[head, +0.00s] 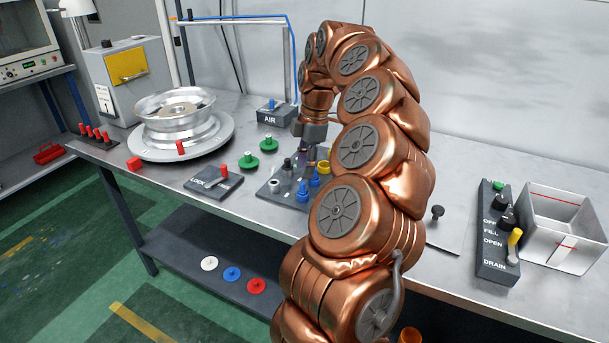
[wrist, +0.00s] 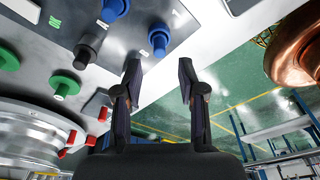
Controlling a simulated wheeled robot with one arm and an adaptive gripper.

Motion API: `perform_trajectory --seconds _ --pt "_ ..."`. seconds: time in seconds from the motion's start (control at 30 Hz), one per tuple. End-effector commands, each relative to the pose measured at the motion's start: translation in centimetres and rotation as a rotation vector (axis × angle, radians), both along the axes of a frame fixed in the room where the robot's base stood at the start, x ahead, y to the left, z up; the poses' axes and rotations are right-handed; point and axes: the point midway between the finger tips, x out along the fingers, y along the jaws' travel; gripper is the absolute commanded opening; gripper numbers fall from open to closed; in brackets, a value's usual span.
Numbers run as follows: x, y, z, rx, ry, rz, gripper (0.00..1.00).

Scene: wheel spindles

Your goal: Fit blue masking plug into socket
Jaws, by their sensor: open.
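Two blue plugs stand upright on a dark plate (head: 265,192) in the head view, one at the front (head: 302,191) and one just behind it (head: 315,178). I cannot tell which opening is the socket.
Green knobs (head: 248,161) and a LOCK block (head: 214,184) with a red handle lie left of the plate. A silver wheel (head: 175,115) sits on a round turntable behind them. A valve panel (head: 497,235) and a grey bin (head: 565,228) stand at the right.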

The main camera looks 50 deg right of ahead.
Motion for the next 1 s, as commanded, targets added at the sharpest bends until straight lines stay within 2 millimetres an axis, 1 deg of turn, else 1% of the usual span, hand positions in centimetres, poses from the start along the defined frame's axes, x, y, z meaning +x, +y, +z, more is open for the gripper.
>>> perform_trajectory --seconds 0.1,0.5,0.8,1.0 --pt "0.0 -0.4 1.6 -0.006 -0.005 -0.003 0.40" --pt "-0.2 -1.0 6.0 -0.005 -0.004 -0.003 0.40" --pt "-0.4 -1.1 7.4 -0.002 -0.002 0.000 0.40" --pt "-0.4 -1.1 7.6 -0.003 -0.003 0.000 0.40"
